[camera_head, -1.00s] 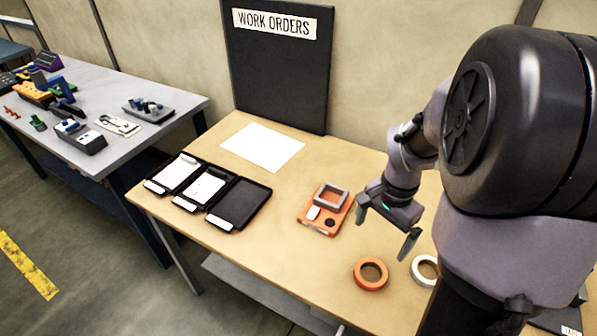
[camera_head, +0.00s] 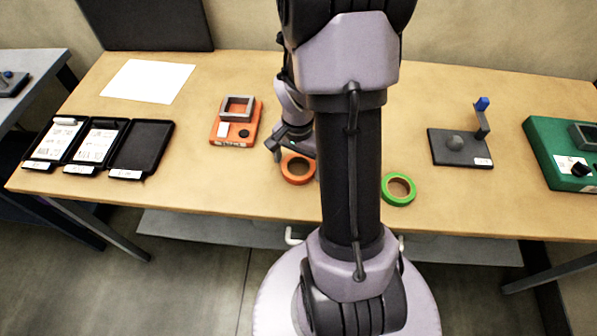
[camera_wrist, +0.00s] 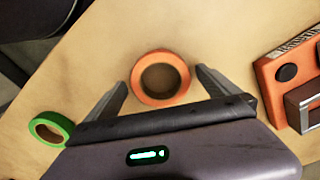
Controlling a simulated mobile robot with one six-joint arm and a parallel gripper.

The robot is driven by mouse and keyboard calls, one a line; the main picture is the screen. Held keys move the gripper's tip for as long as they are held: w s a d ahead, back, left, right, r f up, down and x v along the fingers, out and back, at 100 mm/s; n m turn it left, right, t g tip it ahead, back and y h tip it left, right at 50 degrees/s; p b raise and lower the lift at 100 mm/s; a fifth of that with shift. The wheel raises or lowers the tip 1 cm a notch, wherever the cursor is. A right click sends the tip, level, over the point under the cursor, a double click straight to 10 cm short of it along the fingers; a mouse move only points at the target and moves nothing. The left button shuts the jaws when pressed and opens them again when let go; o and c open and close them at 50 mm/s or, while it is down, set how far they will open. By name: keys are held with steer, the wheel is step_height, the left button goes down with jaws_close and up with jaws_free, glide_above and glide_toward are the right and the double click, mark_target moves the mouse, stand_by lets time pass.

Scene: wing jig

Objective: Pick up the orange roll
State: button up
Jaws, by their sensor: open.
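The orange roll (camera_head: 298,169) lies flat on the wooden table, just left of my arm in the head view. In the wrist view the orange roll (camera_wrist: 160,78) lies ahead of and between the two fingers of my gripper (camera_wrist: 162,84). My gripper is open and empty, with a finger on either side of the roll and gaps showing. In the head view my gripper (camera_head: 292,150) is over the far side of the roll, partly hidden by my arm. I cannot tell its exact height above the table.
A green roll (camera_head: 399,190) lies right of my arm. An orange device (camera_head: 236,130) stands left of the orange roll. Black trays (camera_head: 144,148) are farther left. A dark stand (camera_head: 459,150) and a green box (camera_head: 549,150) are at the right. The table's front edge is near.

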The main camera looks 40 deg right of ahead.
steer(key=shift+f, duration=0.6)
steer(key=shift+r, duration=0.15)
steer(key=shift+c, duration=0.4)
steer(key=c, duration=1.4)
steer(key=shift+r, duration=0.1)
